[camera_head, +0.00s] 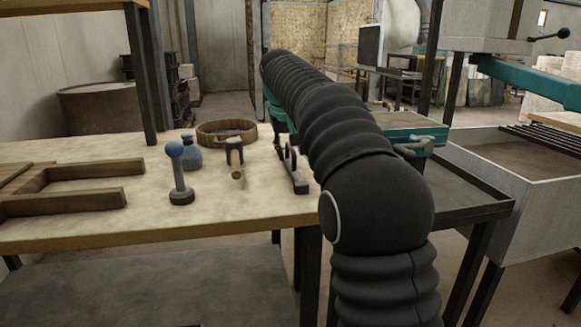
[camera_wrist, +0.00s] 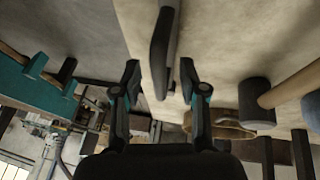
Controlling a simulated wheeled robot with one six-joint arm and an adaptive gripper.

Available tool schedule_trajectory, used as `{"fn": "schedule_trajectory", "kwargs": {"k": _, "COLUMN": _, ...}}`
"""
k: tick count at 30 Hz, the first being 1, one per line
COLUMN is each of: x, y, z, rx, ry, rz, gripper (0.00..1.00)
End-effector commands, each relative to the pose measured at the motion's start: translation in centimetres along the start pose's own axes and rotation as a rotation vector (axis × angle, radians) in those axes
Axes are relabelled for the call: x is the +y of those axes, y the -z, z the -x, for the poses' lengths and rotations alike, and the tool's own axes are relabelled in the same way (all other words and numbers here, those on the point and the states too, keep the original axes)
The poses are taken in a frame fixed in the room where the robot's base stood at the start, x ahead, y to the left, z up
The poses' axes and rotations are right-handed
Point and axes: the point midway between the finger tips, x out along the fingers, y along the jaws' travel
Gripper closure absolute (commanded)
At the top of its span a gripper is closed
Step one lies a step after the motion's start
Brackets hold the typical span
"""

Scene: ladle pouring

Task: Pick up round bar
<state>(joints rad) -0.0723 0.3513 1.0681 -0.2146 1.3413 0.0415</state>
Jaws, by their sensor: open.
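A long dark bar-like piece (camera_head: 294,172) with raised parts lies near the table's right edge; it also shows in the wrist view (camera_wrist: 161,50). I take it for the round bar, though I cannot confirm that its section is round. In the wrist view, my gripper (camera_wrist: 160,80) has its two fingers wide apart and nothing between the pads. The near end of the bar lines up with the gap between the fingertips, with no visible contact.
Wooden frames (camera_head: 70,203) lie farther left. A dark side table (camera_head: 470,202) is at right.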

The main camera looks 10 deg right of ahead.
Motion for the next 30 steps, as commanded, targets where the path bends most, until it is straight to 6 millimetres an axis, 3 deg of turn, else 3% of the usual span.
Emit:
{"fn": "schedule_trajectory", "kwargs": {"k": 6, "x": 0.0, "y": 0.0, "z": 0.0, "rx": 0.001, "ry": 0.000, "rz": 0.000, "gripper": 0.60}}
{"fn": "schedule_trajectory", "kwargs": {"k": 11, "x": 0.0, "y": 0.0, "z": 0.0, "rx": 0.001, "ry": 0.000, "rz": 0.000, "gripper": 1.00}}
{"fn": "schedule_trajectory", "kwargs": {"k": 23, "x": 0.1, "y": 0.1, "z": 0.2, "rx": 0.003, "ry": 0.000, "rz": -0.001, "gripper": 1.00}}
{"fn": "schedule_trajectory", "kwargs": {"k": 30, "x": 0.7, "y": 1.3, "z": 2.9, "rx": 0.004, "ry": 0.000, "rz": -0.001, "gripper": 1.00}}
